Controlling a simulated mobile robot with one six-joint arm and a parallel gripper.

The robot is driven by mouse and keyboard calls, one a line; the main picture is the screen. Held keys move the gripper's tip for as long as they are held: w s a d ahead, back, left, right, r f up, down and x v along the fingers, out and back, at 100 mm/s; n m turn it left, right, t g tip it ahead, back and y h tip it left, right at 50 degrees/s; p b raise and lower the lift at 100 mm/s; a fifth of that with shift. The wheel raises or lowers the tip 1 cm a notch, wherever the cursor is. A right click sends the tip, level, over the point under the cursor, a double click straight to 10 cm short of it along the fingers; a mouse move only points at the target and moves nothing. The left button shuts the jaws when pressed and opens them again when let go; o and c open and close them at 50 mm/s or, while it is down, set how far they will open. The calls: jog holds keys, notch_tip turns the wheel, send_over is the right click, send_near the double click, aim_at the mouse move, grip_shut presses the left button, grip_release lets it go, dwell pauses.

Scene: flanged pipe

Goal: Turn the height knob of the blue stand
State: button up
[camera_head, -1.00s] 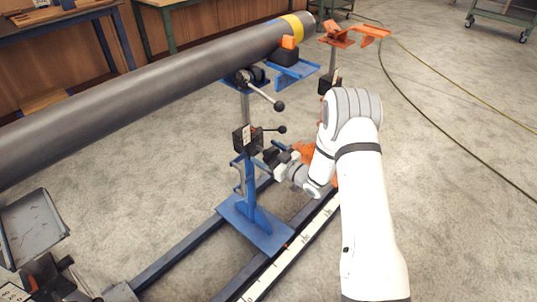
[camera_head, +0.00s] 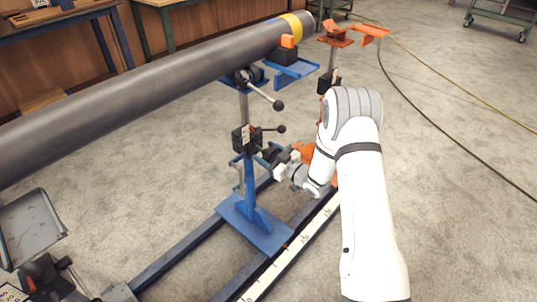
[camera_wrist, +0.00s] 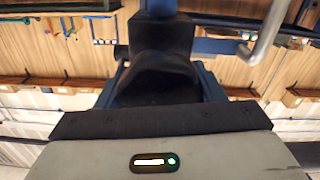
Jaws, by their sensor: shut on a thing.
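The blue stand (camera_head: 250,185) stands upright on its blue base plate, under the pipe. A dark clamp block (camera_head: 242,138) with a white label sits on its post. My gripper (camera_head: 268,157) reaches in from the right, beside the post just below that block. In the wrist view, the dark height knob (camera_wrist: 163,72) lies straight ahead, close against my gripper (camera_wrist: 160,100), with blue metal of the stand behind it. My gripper is shut on the knob; the fingers largely hide the contact in the head view.
The grey pipe (camera_head: 150,90) crosses above the stand. Two levers with black balls (camera_head: 278,105) (camera_head: 281,129) stick out right of the post, above my gripper. An orange stand (camera_head: 335,40) is behind my arm. Floor rails and a white scale (camera_head: 290,254) run below. The floor at right is open.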

jog(key=n+b, duration=0.2)
jog(key=b, duration=0.1)
jog(key=shift+a+f+n, duration=0.1)
jog(key=shift+f+n, duration=0.15)
jog(key=shift+n, duration=0.05)
jog(key=n+b, duration=0.4)
jog(key=b, duration=0.3)
jog(key=shift+s+a+f+n, duration=0.1)
jog(key=shift+n, duration=0.2)
jog(key=n+b, duration=0.3)
jog(key=b, duration=0.2)
jog(key=shift+n, duration=0.3)
jog(key=n+b, duration=0.2)
jog(key=b, duration=0.1)
jog(key=shift+n+b, duration=0.3)
jog(key=n+b, duration=0.1)
jog(key=n, duration=0.1)
jog(key=shift+r+n, duration=0.2)
jog(key=shift+n, duration=0.2)
jog(key=n, duration=0.2)
jog(key=shift+n, duration=0.3)
jog(key=n, duration=0.6)
jog(key=shift+n, duration=0.4)
